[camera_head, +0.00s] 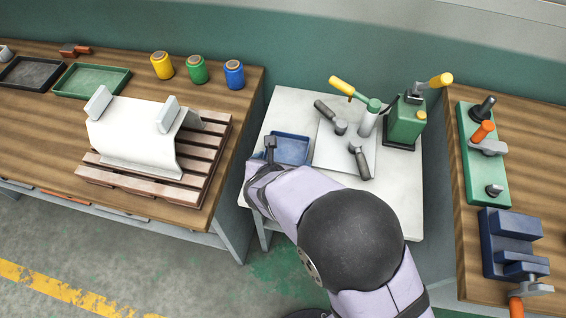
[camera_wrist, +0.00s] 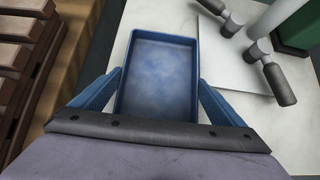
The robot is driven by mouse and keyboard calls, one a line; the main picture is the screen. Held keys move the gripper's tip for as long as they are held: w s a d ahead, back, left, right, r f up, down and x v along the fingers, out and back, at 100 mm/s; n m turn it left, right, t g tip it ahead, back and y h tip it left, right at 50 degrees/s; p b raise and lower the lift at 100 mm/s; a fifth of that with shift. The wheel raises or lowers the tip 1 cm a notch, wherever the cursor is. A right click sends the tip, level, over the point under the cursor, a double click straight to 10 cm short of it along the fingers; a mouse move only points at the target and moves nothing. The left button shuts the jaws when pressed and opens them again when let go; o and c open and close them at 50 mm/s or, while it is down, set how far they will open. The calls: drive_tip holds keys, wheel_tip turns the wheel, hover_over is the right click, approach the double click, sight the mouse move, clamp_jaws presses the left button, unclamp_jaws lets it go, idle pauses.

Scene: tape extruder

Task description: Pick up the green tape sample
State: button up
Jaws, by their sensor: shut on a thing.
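The green tape sample appears to be the green roll (camera_head: 197,70), standing upright between a yellow roll (camera_head: 162,65) and a blue roll (camera_head: 234,74) at the back of the left wooden table. My gripper (camera_head: 271,148) is well away from it, low over the white table at the left side of a blue tray (camera_head: 292,149). In the wrist view the fingers (camera_wrist: 160,78) lie on either side of the blue tray (camera_wrist: 158,75), shut on it. The tray looks empty. The green roll is not in the wrist view.
A pallet (camera_head: 135,178) with a white curved piece (camera_head: 130,135) stands before the rolls. A green tray (camera_head: 92,80) lies left of them. A green press (camera_head: 405,122) with lever handles stands right of my gripper. A gap separates the tables.

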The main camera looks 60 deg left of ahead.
drive_tip(key=shift+f, duration=0.45)
drive_tip(key=shift+f+b, duration=0.25)
drive_tip(key=shift+b, duration=0.05)
drive_tip(key=o, duration=1)
drive_tip(key=shift+r, duration=0.1)
drive_tip(key=shift+r+p, duration=0.15)
drive_tip(key=shift+p, duration=0.25)
drive_tip(key=v, duration=1.2)
